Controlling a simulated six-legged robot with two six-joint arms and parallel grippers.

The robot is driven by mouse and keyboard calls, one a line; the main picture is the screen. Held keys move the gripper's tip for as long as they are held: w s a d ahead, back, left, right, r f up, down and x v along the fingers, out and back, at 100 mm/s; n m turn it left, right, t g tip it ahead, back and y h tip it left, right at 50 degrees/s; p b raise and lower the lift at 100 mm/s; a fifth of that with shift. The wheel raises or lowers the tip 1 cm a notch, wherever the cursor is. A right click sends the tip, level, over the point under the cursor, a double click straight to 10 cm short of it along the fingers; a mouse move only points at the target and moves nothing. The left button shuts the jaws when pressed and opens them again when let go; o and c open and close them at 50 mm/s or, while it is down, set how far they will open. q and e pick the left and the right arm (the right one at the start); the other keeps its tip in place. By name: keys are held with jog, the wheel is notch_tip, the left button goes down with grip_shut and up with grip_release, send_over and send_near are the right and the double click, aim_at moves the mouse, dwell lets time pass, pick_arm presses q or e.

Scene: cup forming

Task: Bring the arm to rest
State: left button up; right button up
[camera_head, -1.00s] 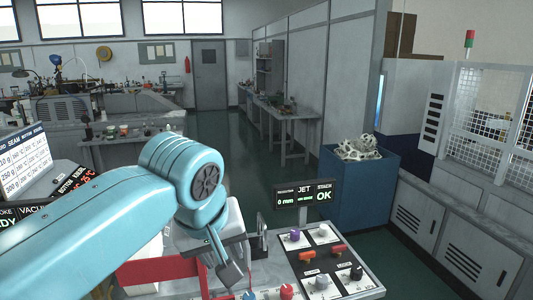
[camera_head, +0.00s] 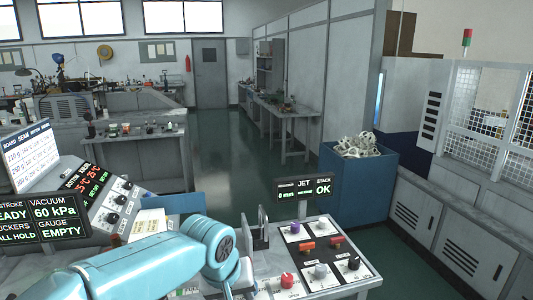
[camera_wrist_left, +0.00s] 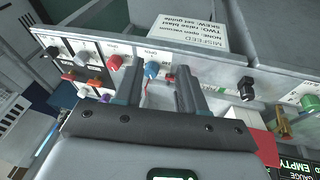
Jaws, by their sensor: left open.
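My left arm (camera_head: 165,262), light blue, comes in low from the left in the head view, its wrist joint (camera_head: 222,243) over the front of the bench. The gripper itself is mostly cut off or hidden below that wrist. In the left wrist view my left gripper (camera_wrist_left: 158,70) has its two dark fingers apart with nothing held between them. The fingers point toward a panel edge with a blue knob (camera_wrist_left: 152,68) and a red knob (camera_wrist_left: 115,62); whether they touch it I cannot tell. My right gripper is not in view.
A control panel (camera_head: 335,268) with knobs and red switches stands right of the wrist, under a small display (camera_head: 303,187). Readout screens (camera_head: 45,222) stand at left. A blue bin (camera_head: 357,185) of pale pieces is behind. Open green floor (camera_head: 225,165) lies beyond the bench.

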pick_arm(q)
jog(key=s+a+f+g+h, duration=0.1)
jog(key=s+f, duration=0.1)
jog(key=f, duration=0.7)
jog(key=s+f+g, duration=0.1)
jog(key=s+f, duration=0.1)
jog(key=f, duration=0.7)
jog(key=s+a+f, duration=0.2)
jog(key=s+f, duration=0.7)
jog(key=s, duration=0.1)
jog(key=s+a+f+g+h, duration=0.1)
jog(key=s+a+f, duration=0.2)
jog(key=s+f, duration=0.6)
jog(key=shift+s+n, duration=0.3)
jog(key=shift+s, duration=0.35)
jog(key=shift+w, duration=0.1)
